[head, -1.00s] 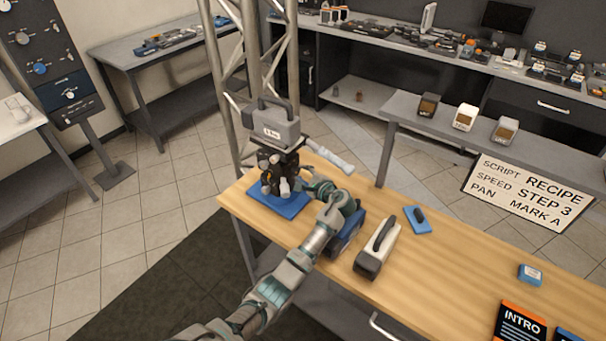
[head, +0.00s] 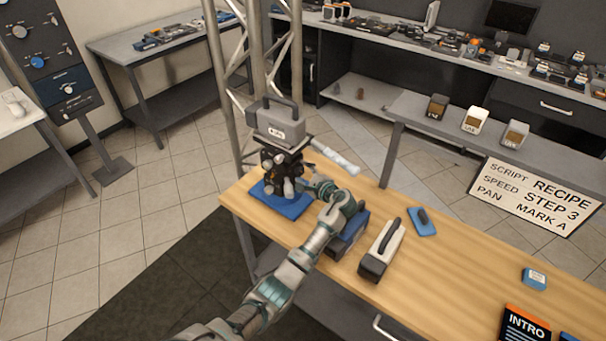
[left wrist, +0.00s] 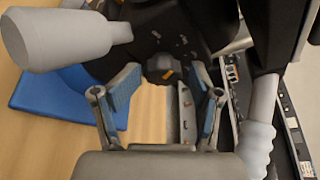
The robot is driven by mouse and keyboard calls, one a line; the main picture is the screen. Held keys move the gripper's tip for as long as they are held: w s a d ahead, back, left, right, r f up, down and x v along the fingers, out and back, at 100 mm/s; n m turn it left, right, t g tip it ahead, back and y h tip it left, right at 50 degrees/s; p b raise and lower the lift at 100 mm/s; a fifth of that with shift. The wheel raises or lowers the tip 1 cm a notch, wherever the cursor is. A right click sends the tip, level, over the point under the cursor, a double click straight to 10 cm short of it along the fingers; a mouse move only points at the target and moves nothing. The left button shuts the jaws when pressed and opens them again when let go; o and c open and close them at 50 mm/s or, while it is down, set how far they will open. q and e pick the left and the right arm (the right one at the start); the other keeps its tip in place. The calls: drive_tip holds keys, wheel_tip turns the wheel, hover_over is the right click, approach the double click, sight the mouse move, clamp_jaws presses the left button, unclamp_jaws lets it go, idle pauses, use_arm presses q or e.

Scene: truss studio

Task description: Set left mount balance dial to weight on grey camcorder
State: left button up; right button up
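The grey camcorder (head: 277,126) with a top handle sits on the black left mount (head: 283,163), which stands on a blue base (head: 283,203). A small white label on the camcorder is too small to read for sure. My left gripper (head: 312,186) is at the mount's right side. In the left wrist view, my left gripper (left wrist: 165,76) is open, with blue-padded fingers apart. A dark round dial (left wrist: 160,68) with an orange mark shows between the fingertips; I cannot tell whether they touch it. Its scale is not readable. My right gripper is not in view.
A light-coloured handle (head: 334,155) sticks out from the mount. A blue camcorder (head: 350,236) and a white camcorder (head: 382,250) are close by on the wooden table (head: 450,265). A metal truss (head: 228,80) rises behind. A recipe sign (head: 535,195) is at right.

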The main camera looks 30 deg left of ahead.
use_arm(q)
drive_tip(key=v, duration=1.2)
